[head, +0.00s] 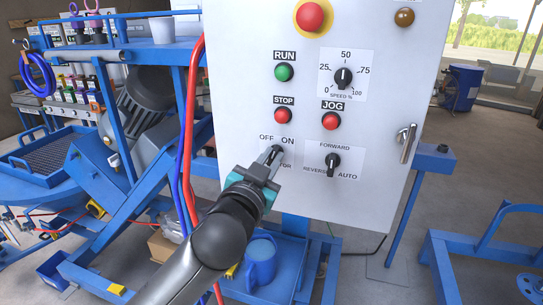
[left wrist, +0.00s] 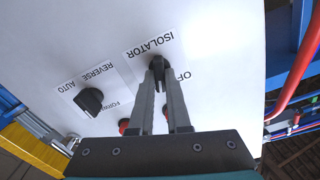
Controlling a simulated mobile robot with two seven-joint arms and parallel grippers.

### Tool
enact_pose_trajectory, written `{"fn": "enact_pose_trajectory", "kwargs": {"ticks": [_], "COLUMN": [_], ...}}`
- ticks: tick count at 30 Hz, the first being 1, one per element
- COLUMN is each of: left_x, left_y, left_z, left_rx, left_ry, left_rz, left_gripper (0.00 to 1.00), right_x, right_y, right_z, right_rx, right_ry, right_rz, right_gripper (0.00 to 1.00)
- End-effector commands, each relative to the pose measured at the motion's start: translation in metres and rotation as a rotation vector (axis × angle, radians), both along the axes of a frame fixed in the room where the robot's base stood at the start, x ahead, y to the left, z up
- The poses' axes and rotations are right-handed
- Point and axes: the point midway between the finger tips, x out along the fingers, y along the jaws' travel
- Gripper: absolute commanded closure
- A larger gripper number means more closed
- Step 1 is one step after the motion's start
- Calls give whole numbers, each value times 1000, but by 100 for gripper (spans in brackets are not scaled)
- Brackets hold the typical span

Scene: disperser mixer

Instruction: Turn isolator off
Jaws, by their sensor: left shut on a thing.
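The isolator knob (head: 279,149) is a small black rotary switch on the light grey control panel (head: 235,120), just below its OFF and ON labels. My left gripper (head: 273,155) reaches it from below and is shut on it. In the left wrist view, the two grey fingers (left wrist: 163,85) sit on either side of the black knob (left wrist: 157,63), below the ISOLATOR label. The fingers and gripper body hide part of the knob and its label, so I cannot tell exactly where it points. My right gripper is not in view.
A forward/reverse/auto knob (head: 332,164) is close on the right. Red STOP (head: 283,116) and JOG (head: 331,121) buttons sit above. Red and blue cables (head: 189,150) run along the panel's left edge. A metal door handle (head: 407,143) is at the panel's right.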

Motion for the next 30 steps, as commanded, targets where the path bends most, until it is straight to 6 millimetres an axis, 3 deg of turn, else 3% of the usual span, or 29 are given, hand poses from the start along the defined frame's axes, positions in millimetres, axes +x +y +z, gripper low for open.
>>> {"fn": "enact_pose_trajectory", "kwargs": {"ticks": [30], "left_x": [1], "left_y": [3], "left_z": [1], "left_rx": [-856], "left_ry": [280], "left_rz": [3], "left_gripper": [100], "right_x": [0], "right_y": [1], "right_z": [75], "right_rx": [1], "right_ry": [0], "right_rz": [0], "right_gripper": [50]}}
